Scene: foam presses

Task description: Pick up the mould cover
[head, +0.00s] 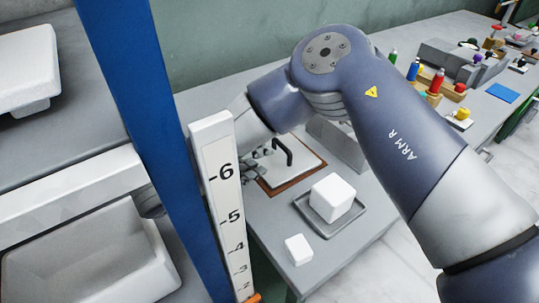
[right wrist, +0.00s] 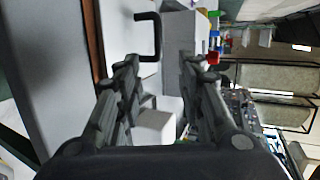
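The mould cover (head: 301,170) is a white flat plate with a black bar handle (head: 287,149), on a brown-edged base on the grey table. In the right wrist view the handle (right wrist: 148,36) stands ahead of the fingertips, with the white plate (right wrist: 119,32) beside it. My right gripper (right wrist: 158,63) is open, its two dark fingers apart. The handle appears just beyond the fingertips, apart from them. In the head view the right gripper (head: 252,163) is partly hidden behind the white scale post, just left of the handle. My left gripper is not in view.
A white block (head: 333,197) sits on a grey tray (head: 329,227), with a smaller white cube (head: 299,249) nearer. A blue column (head: 140,110) and white numbered scale (head: 214,165) stand at the left.

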